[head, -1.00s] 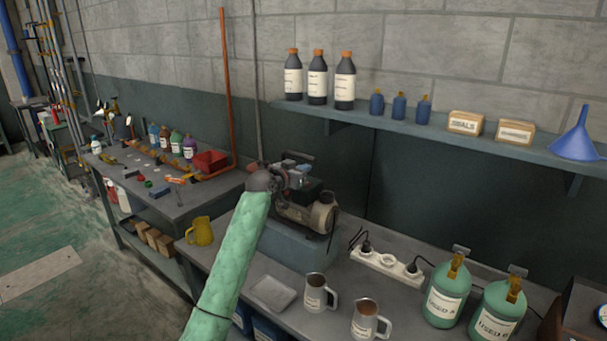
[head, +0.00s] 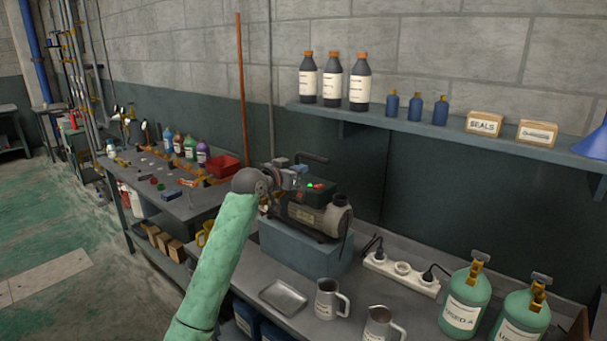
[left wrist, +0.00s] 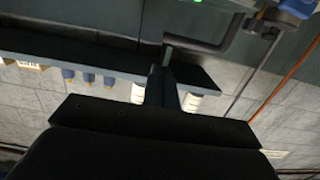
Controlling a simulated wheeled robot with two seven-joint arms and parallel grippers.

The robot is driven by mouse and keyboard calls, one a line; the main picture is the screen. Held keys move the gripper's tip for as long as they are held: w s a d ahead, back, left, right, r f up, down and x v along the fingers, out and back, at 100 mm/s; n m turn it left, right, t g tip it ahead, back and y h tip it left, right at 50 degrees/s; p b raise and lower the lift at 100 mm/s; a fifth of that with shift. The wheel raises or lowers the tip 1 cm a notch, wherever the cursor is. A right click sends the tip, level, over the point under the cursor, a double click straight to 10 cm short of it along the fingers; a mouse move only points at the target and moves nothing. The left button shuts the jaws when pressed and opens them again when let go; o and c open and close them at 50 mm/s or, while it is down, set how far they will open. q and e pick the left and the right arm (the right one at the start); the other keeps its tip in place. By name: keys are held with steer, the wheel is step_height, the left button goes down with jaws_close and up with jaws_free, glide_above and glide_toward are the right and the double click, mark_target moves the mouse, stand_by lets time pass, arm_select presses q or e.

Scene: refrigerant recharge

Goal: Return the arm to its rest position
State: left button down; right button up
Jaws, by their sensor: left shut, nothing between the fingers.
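My left arm, in a green sleeve, rises from the bottom of the head view. Its left gripper (head: 284,180) is in front of the vacuum pump (head: 322,217), overlapping its left end in the picture; I cannot tell whether they touch. In the left wrist view the fingers (left wrist: 167,58) are together with nothing between them. The pump stands on a blue-grey block (head: 297,251) on the bench, and small red and green lights (head: 314,186) glow on its dark box. My right gripper is in neither view.
On the bench are a metal tray (head: 283,298), two metal jugs (head: 327,300), a power strip (head: 400,274) and two green cylinders (head: 467,303). A shelf (head: 440,136) with bottles and boxes is behind. The left floor (head: 50,240) is open.

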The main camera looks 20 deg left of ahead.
arm_select(q)
steer(key=shift+s+f, duration=0.1)
stand_by(0.4)
